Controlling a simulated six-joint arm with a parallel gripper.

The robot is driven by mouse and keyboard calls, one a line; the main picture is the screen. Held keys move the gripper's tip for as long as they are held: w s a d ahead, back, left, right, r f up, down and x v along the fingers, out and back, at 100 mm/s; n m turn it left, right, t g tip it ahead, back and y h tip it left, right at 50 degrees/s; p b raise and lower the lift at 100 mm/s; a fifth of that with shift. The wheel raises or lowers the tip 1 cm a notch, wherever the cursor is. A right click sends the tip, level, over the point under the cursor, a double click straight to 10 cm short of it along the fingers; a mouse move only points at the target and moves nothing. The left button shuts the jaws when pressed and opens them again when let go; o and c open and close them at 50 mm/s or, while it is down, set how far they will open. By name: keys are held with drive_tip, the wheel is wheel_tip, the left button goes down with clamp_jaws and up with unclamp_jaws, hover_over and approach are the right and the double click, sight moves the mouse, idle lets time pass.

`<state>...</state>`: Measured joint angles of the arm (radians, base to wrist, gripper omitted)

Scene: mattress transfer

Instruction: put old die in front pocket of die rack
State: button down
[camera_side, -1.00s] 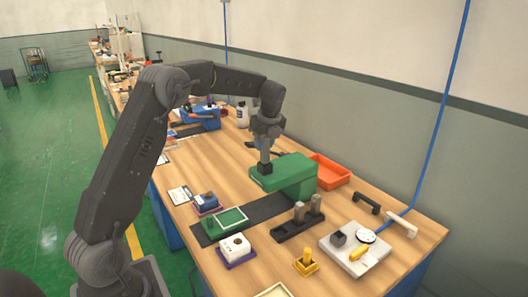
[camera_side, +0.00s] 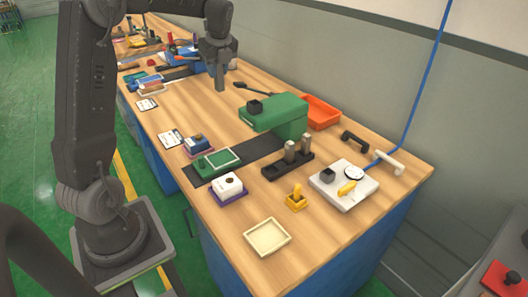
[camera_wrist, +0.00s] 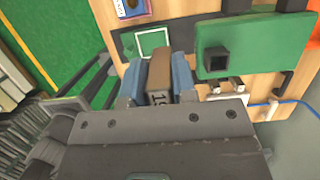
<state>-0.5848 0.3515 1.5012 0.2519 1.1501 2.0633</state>
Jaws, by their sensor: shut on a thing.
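My gripper (camera_side: 220,86) is shut on the old die, a brown-grey block with a "10"-like mark (camera_wrist: 159,75), held between blue fingers in the wrist view. In the side view the gripper hangs above the table, left of and behind the green press (camera_side: 285,122); the die is hard to make out there. The black die rack (camera_side: 272,171) stands in front of the press.
A yellow piece (camera_side: 296,198) and a white plate with small parts (camera_side: 326,190) are in front. An orange bin (camera_side: 322,111) lies behind the press.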

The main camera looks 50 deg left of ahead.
drive_tip(key=s+d+f, duration=0.2)
drive_tip(key=d+f, duration=0.8)
drive_tip(key=f, duration=0.1)
approach(268, 166)
drive_tip(key=a, duration=0.1)
drive_tip(key=shift+d+x, duration=0.2)
drive_tip(key=shift+x, duration=0.8)
drive_tip(key=shift+d+x, duration=0.2)
drive_tip(key=shift+x, duration=0.75)
drive_tip(key=shift+f, duration=0.2)
drive_tip(key=c, duration=0.9)
unclamp_jaws()
drive_tip(key=shift+f, duration=0.1)
